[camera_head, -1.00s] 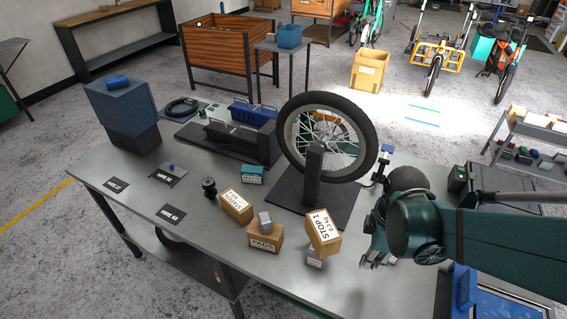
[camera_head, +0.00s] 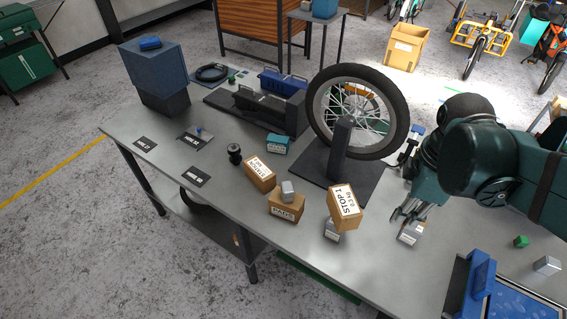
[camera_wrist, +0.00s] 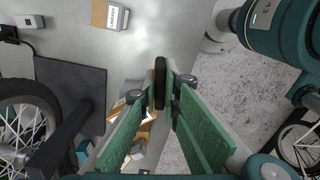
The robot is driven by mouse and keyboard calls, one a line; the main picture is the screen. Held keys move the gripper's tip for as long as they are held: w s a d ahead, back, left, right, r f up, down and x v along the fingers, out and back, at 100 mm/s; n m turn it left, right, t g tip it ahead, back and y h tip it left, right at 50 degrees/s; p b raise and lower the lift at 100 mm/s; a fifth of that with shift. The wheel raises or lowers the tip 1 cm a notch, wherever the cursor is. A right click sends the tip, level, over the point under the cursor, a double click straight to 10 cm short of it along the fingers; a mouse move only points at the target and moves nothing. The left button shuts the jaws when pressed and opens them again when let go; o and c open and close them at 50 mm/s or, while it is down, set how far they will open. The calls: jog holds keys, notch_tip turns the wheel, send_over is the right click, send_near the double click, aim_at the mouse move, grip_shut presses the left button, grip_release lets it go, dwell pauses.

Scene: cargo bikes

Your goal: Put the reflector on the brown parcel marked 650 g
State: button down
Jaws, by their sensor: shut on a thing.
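In the head view my gripper (camera_head: 407,214) is above the right part of the bench, and I cannot make out the reflector there. Brown parcels stand to its left: one marked STOP 1, 0.3 kg (camera_head: 344,206), tilted on a small grey box; one marked PADS (camera_head: 286,208) with a grey block on top; and one with a hard-to-read label (camera_head: 260,174). I cannot read 650 g on any.
A small labelled box (camera_head: 411,234) is just below my gripper. A bicycle wheel (camera_head: 316,120) on a dark stand rises behind the parcels. A teal box (camera_head: 277,144) and a dark knob (camera_head: 234,154) stand farther left.

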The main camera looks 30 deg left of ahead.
jog(key=w+a, duration=0.1)
jog(key=a, duration=0.1)
jog(key=n+p, duration=0.7)
jog(key=p, duration=0.3)
send_over(259, 168)
jog(key=shift+w+f, duration=0.15)
jog(key=shift+f, duration=2.4)
jog(key=shift+f, duration=0.15)
jog(key=shift+f, duration=3)
